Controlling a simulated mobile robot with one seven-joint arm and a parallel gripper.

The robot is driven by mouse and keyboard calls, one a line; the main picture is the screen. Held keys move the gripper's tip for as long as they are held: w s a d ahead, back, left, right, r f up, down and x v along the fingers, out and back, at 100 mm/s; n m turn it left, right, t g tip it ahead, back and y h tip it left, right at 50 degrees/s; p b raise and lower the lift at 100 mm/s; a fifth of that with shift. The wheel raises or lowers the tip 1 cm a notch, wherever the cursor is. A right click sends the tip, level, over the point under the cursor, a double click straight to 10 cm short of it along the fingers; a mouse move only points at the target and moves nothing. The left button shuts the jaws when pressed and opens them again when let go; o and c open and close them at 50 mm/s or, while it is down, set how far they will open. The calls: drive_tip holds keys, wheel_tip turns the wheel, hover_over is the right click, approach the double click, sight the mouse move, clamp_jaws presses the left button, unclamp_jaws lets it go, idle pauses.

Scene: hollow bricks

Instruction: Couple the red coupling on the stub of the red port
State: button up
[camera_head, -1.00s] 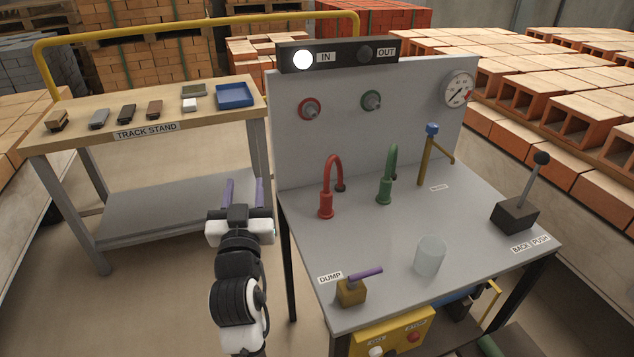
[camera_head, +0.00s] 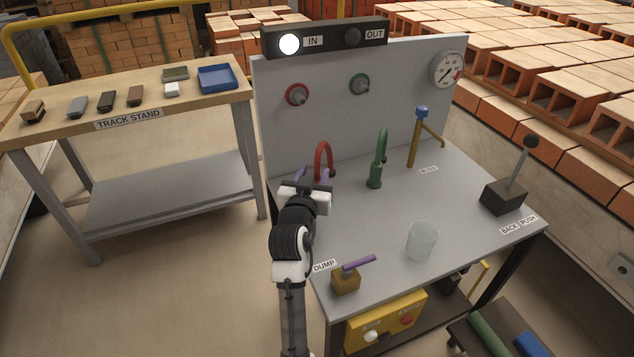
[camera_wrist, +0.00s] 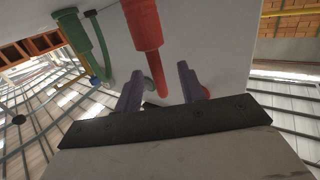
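The red coupling (camera_wrist: 143,22) is a thick red collar with a curved red hose. In the wrist view it is at the top centre, and its thinner hose runs down toward the space between my fingers. In the head view the red hose (camera_head: 323,147) arches above the bench, its lower part hidden behind my gripper (camera_head: 313,176). My gripper is open, its two purple fingers (camera_wrist: 160,88) apart, with nothing clearly held. Contact with the hose cannot be told. The red port (camera_head: 297,94), a red ring with a grey stub, is on the upright panel above.
A green coupling (camera_head: 375,180) stands to the right, below a green port (camera_head: 359,84). A brass tap (camera_head: 417,140), a clear cup (camera_head: 422,241), a purple-handled dump valve (camera_head: 346,280) and a lever (camera_head: 512,180) stand on the bench. The track stand (camera_head: 66,133) is left.

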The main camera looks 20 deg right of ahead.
drive_tip(key=shift+p+x, duration=0.65)
drive_tip(key=shift+x, duration=1.6)
drive_tip(key=shift+d+f, duration=0.1)
clamp_jaws()
